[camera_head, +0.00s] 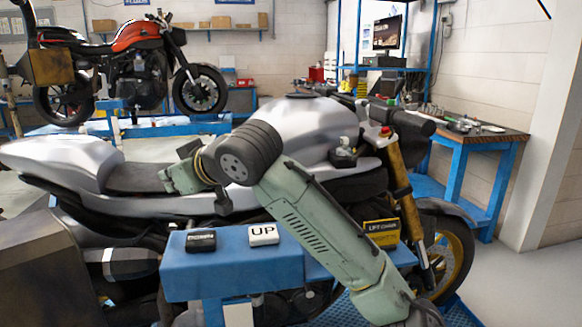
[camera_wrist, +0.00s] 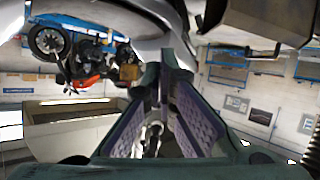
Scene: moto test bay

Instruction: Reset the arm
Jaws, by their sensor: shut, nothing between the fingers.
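My gripper (camera_wrist: 162,66) shows in the wrist view with its two fingers running forward from the bottom and meeting near the top middle. It is shut, with nothing seen held. In the head view my arm (camera_head: 320,225) rises from the lower right to a dark joint, then bends left; its end is over the silver motorcycle (camera_head: 310,125), partly hidden behind the arm. I cannot tell from the head view whether the arm touches the motorcycle.
A blue stand (camera_head: 235,275) with a white UP button (camera_head: 263,235) and a black button (camera_head: 201,241) is close in front. A red motorcycle (camera_head: 140,60) and a workbench (camera_head: 470,140) stand behind; floor is clear at right.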

